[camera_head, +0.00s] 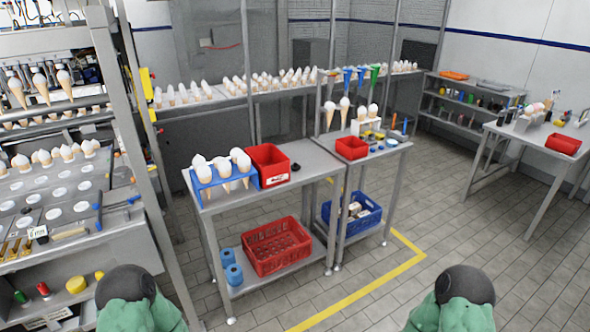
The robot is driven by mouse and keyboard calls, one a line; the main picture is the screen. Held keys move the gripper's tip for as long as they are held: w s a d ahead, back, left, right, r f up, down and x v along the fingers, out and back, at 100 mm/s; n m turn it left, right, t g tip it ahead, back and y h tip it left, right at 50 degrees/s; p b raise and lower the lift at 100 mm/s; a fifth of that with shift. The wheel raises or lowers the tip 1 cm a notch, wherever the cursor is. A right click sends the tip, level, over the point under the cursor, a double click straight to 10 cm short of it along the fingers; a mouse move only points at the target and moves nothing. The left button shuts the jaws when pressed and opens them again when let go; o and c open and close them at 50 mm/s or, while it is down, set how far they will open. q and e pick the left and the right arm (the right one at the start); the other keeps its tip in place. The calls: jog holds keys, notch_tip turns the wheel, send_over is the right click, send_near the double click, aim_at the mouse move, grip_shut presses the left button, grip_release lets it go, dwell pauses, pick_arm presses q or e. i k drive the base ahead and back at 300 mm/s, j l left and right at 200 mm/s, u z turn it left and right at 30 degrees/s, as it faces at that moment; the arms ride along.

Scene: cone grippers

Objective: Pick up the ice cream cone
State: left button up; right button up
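Several ice cream cones (224,176) with white tops stand in a blue rack (206,187) on the near left metal table. Two more cones (337,113) show at the back of the adjoining table, and two others (367,113) stand in a small white holder beside them. Many more cones (280,82) line a long shelf at the back. Cones also show on the machine at the left. Only green and black parts of my two arms show at the bottom edge, well short of the tables. Neither gripper is in view.
A red bin (269,165) sits beside the blue rack, and a smaller red bin (351,148) is on the adjoining table. Red (276,247) and blue (352,214) crates sit on lower shelves. A machine frame (125,120) stands at left. The tiled floor (440,235) at right is clear.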

aim_at(243, 160)
jog(key=i+j, duration=0.2)
jog(key=i, duration=0.3)
jog(key=i+j, duration=0.2)
jog(key=i, duration=0.25)
jog(key=z, duration=0.05)
